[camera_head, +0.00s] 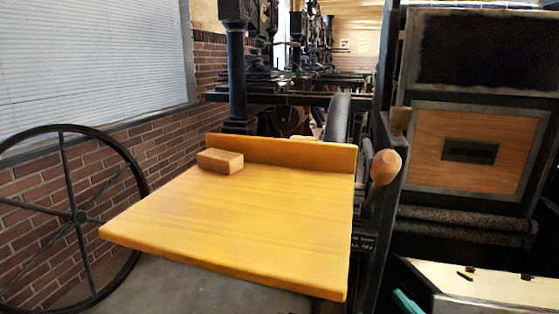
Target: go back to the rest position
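My gripper and arm do not show in the head view. A yellow wooden table (235,225) with a raised back board (300,153) fills the middle of the view. A small brown wooden block (220,161) lies on it, near the back left corner and close to the back board. Nothing else lies on the tabletop.
A dark spoked wheel (78,216) stands at the left, before a brick wall (160,160). Dark presses (237,75) stand behind the table. A rounded wooden handle (385,167) is beside its right edge. A light box (480,285) is at the lower right.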

